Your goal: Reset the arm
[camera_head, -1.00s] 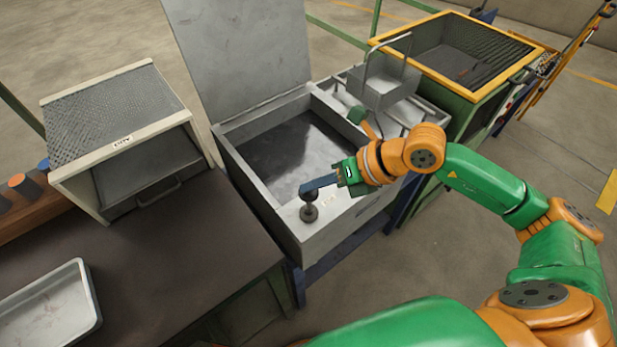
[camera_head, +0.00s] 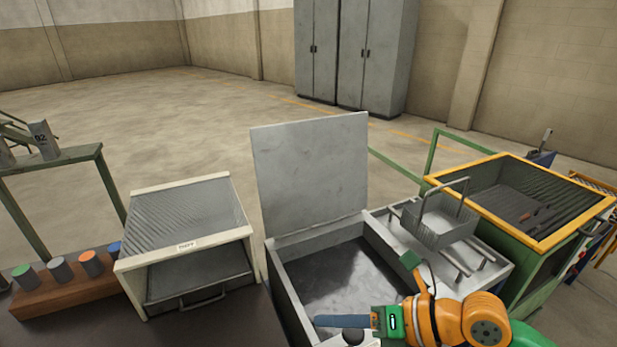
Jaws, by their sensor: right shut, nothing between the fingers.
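My right gripper (camera_head: 345,321) shows at the bottom of the head view, on the green and orange right arm (camera_head: 455,318). Its blue-grey fingers are shut with nothing between them and point left. It is over the front part of an open grey metal tank (camera_head: 290,293), whose flat lid (camera_head: 310,178) stands upright at the back. A dark round knob (camera_head: 354,337) shows just below the fingers, partly hidden; I cannot tell whether they touch. My left gripper is not in view.
A wire-handled basket (camera_head: 440,222) sits on the grey shelf right of the tank. A yellow-rimmed green bin (camera_head: 540,240) stands beyond it. A cream box with a mesh top (camera_head: 188,215) is left of the tank. A wooden rack (camera_head: 65,297) holds several coloured cylinders. Grey cabinets (camera_head: 355,55) stand far back.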

